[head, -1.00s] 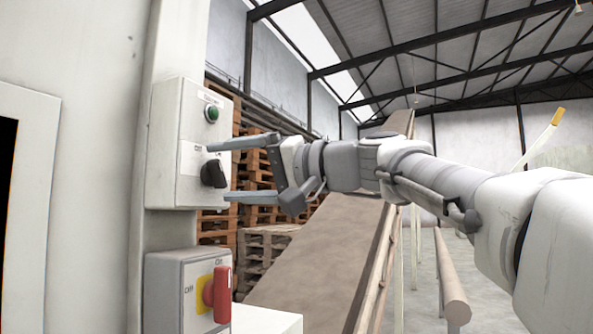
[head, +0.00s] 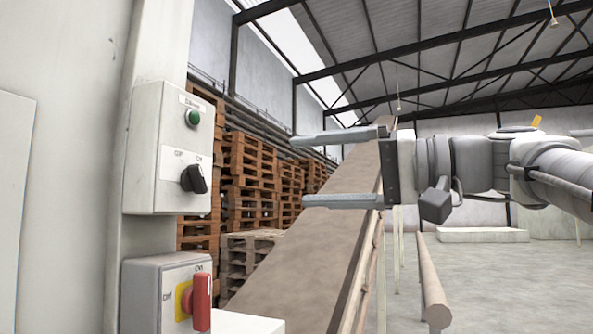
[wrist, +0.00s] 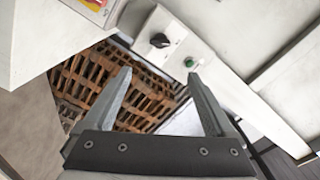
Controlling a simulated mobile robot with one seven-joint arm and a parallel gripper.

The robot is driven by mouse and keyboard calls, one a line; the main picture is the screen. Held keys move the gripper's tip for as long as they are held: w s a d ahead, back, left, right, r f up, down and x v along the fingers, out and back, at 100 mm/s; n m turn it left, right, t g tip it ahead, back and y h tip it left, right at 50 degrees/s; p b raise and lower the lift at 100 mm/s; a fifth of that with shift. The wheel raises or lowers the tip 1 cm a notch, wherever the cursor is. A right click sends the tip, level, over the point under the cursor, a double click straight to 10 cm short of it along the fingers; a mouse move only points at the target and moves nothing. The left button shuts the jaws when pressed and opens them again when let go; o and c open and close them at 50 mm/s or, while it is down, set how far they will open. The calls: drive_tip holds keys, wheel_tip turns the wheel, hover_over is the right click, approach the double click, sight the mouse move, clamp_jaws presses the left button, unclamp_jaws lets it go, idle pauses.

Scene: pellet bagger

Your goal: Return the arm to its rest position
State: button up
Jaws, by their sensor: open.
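My gripper (head: 296,171) is open and empty in the head view, its two grey fingers pointing left. It hangs in the air in front of the sloping conveyor and to the right of the grey control box (head: 155,150), clear of it. In the wrist view the spread fingers (wrist: 162,92) also hold nothing. The box carries a green button (head: 193,118) and a black rotary knob (head: 193,179); both also show in the wrist view, the knob (wrist: 160,40) and the button (wrist: 189,62). My arm reaches in from the right edge of the head view.
Below the box is a second switch box with a red handle (head: 202,300) on a yellow plate. A brown conveyor belt (head: 300,265) slopes upward behind my gripper. Wooden pallets (head: 250,175) are stacked behind. Open floor (head: 490,285) lies at the right.

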idle(0.4)
drive_tip(key=s+d+f+m+h, duration=0.1)
drive_tip(key=s+d+f+h, duration=0.3)
drive_tip(key=f, duration=1)
drive_tip(key=s+d+f+g+h, duration=0.1)
drive_tip(key=s+d+f+h, duration=0.35)
drive_tip(key=f, duration=1.05)
drive_tip(key=s+d+f+m+h, duration=0.1)
drive_tip(key=s+f+h, duration=0.3)
drive_tip(key=f+h, duration=0.7)
wheel_tip(320, 180, up, 9)
drive_tip(key=d+y+p, duration=0.1)
drive_tip(key=y+p, duration=0.2)
drive_tip(key=p, duration=0.9)
drive_tip(key=shift+s+p, duration=0.35)
drive_tip(key=shift+p, duration=0.05)
drive_tip(key=shift+d+f, duration=0.1)
